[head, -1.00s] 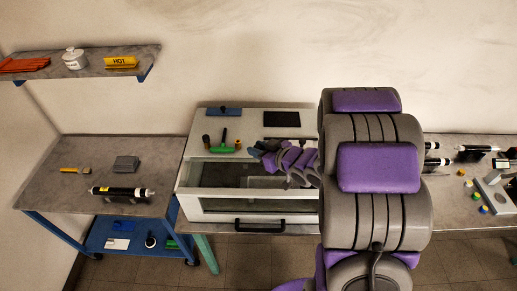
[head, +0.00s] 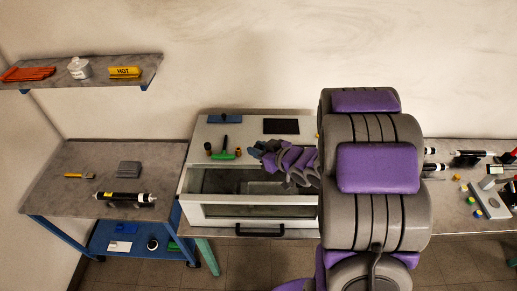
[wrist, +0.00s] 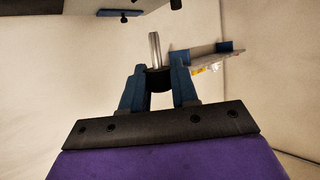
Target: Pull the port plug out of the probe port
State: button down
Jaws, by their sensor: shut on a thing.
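My gripper (wrist: 158,84) is shut on a dark plug (wrist: 158,80) in the wrist view. The plug is a black knob between two blue fingers, with a bare metal pin (wrist: 155,46) pointing away from the gripper. The pin's whole free end shows against the pale wall, and nothing surrounds it. In the head view my gripper (head: 258,150) is at the right of the green-handled item on the white cabinet (head: 203,133); the plug itself cannot be made out there. The probe port cannot be made out, and my arm hides the cabinet's right side.
The cabinet top carries a blue block (head: 224,118), a black plate (head: 281,126) and the green-handled item (head: 223,154). A wall shelf (head: 45,78) is at the upper left. The left bench (head: 65,160) holds a black cylinder (head: 125,198). More small items crowd the right bench.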

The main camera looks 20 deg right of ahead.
aim_at(259, 147)
jog(key=shift+r, duration=0.4)
jog(key=shift+r+p, duration=1.5)
jog(key=shift+p, duration=0.1)
